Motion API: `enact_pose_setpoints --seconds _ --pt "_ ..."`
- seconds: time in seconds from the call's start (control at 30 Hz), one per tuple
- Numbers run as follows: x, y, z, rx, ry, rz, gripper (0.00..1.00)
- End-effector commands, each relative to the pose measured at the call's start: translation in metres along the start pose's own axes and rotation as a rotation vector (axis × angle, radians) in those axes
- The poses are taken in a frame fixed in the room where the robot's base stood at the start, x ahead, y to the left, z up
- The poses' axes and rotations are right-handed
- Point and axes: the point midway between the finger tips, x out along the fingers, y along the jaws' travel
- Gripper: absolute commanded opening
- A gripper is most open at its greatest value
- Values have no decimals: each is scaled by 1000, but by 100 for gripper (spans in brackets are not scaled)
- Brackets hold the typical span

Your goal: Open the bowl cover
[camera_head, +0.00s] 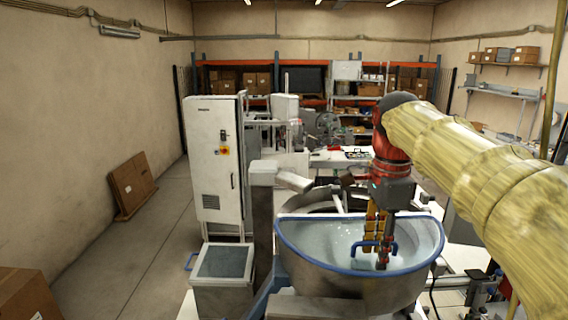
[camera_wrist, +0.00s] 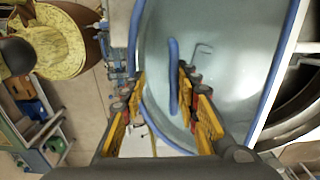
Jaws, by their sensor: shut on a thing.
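The bowl cover (camera_head: 318,240) is a clear half-round panel with a blue rim, over the front half of the steel bowl (camera_head: 340,290). In the wrist view the cover (camera_wrist: 225,45) fills the middle. Its blue handle (camera_head: 393,248) stands up near the front edge; it also shows in the wrist view (camera_wrist: 173,65). My gripper (camera_head: 378,252) comes down from above and is shut on the handle, with yellow fingers on both sides of it in the wrist view (camera_wrist: 160,82). The fingers partly hide the handle in the head view. The cover looks about level; I cannot tell whether it is lifted slightly.
A grey column (camera_head: 262,215) stands left of the bowl, with a grey bin (camera_head: 222,275) beside it. A white cabinet (camera_head: 215,160) stands behind at left. A cardboard box (camera_head: 131,186) leans on the left wall.

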Motion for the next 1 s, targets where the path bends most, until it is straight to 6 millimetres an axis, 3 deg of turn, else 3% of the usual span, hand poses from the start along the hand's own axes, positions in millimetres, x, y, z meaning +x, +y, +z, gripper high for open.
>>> enact_pose_setpoints --seconds 0.33,1.0 --pt "1 4 0 0 0 19 12" --pt "-23 -2 0 0 0 60 7"
